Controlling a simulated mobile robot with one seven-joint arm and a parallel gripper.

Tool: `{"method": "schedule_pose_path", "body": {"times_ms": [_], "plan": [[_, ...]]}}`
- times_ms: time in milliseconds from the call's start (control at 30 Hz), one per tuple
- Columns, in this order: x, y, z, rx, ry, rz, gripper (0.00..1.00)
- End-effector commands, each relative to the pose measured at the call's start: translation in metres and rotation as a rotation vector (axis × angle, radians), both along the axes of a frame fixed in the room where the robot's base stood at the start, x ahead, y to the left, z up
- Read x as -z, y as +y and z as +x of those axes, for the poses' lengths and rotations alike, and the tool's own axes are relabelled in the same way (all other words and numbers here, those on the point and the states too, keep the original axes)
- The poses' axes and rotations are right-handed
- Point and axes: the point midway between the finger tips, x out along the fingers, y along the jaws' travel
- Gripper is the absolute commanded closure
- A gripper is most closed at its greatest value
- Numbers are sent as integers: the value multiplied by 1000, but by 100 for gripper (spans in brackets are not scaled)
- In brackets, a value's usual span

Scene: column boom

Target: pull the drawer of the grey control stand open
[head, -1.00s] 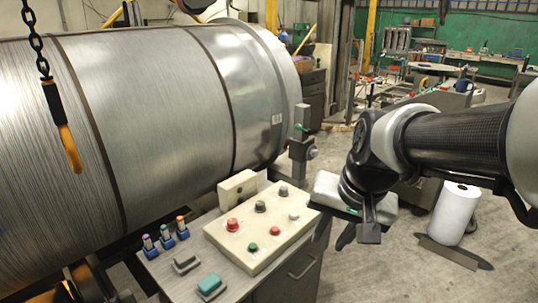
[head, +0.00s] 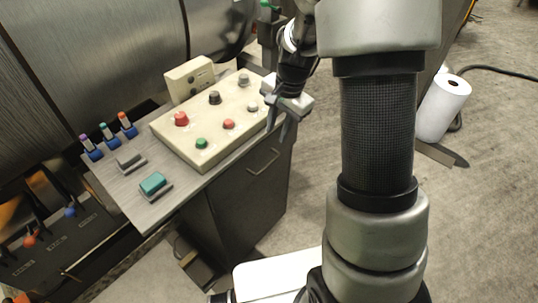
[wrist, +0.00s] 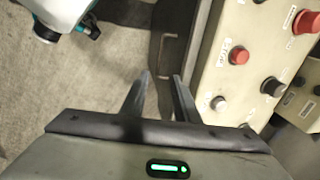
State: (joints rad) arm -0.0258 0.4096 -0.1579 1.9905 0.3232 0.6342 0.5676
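The grey control stand (head: 221,223) is left of centre in the head view. A bar handle (head: 264,162) is on its dark drawer front, which looks flush with the stand. My gripper (head: 278,128) is at the stand's right top edge, just above the handle and pointing down. In the wrist view the handle (wrist: 166,52) shows beyond my fingertips, roughly in line with the gap between them. My gripper (wrist: 162,77) is open with nothing between the fingers. It looks apart from the handle, though the distance is hard to judge.
A cream button box (head: 205,150) and a teal block (head: 153,183) sit on the stand's top. A large metal roll stands behind. A lever panel (head: 62,245) is at lower left. A white roll (head: 443,105) stands at the right.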

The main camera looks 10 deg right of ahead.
Motion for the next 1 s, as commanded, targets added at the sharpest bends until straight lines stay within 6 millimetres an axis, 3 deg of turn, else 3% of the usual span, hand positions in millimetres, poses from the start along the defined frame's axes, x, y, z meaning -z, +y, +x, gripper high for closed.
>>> {"method": "schedule_pose_path", "body": {"times_ms": [400,600,800,1000], "plan": [[92,10,12,-1,6,1,72],[129,14,18,-3,4,0,72],[149,16,21,-1,1,0,72],[153,17,22,-1,0,0,72]]}}
